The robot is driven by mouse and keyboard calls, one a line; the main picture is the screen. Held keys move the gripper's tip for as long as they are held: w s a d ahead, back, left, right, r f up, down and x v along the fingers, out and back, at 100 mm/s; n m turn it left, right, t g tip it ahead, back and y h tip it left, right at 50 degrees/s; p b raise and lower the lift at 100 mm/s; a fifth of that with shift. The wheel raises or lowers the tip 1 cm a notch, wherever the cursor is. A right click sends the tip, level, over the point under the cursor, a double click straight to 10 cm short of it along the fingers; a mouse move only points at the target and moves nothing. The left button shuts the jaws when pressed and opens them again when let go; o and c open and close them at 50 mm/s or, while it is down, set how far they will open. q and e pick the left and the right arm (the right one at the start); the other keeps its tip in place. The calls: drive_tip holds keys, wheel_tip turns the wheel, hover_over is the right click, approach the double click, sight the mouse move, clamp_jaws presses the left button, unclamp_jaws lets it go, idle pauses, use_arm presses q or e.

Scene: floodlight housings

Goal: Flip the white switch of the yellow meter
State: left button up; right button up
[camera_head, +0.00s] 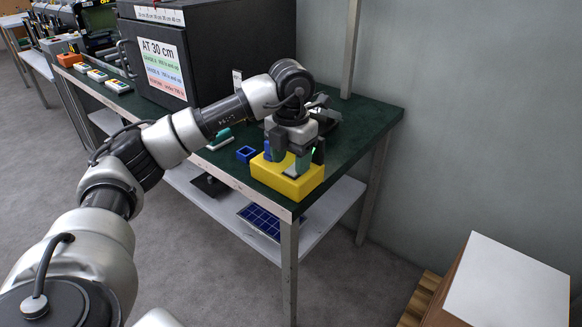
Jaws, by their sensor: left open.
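The yellow meter (287,181) sits on the green table top near its front right corner. My left gripper (295,163) points down right over the meter, with its fingers apart at the meter's top face. A pale patch shows on the meter's top between the fingers. The white switch cannot be made out clearly, as the fingers cover much of the top. Whether a finger touches the meter cannot be told. My right gripper is not in view.
A large dark cabinet (222,50) with a printed sign stands behind on the table (345,140). Small white-and-yellow devices line the left part. A white-topped box (508,283) stands on a pallet at lower right.

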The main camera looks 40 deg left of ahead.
use_arm(q)
drive_tip(key=shift+f, duration=0.9)
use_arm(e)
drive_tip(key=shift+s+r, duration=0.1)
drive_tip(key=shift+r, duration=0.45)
use_arm(q)
drive_tip(key=shift+c, duration=0.3)
drive_tip(key=c, duration=0.9)
drive_tip(key=shift+o, duration=0.2)
drive_tip(key=shift+r, duration=0.15)
drive_tip(key=g+p, duration=0.1)
drive_tip(key=p, duration=0.2)
drive_tip(key=shift+w+r, duration=0.2)
drive_tip(key=g+p, duration=0.2)
drive_tip(key=shift+w+p, duration=0.15)
drive_tip(key=shift+p, duration=0.25)
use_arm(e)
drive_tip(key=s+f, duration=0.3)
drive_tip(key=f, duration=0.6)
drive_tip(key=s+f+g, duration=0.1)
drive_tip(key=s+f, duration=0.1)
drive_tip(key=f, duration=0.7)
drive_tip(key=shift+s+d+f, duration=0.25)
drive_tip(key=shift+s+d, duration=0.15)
use_arm(q)
drive_tip(key=o, duration=0.9)
drive_tip(key=shift+f, duration=0.1)
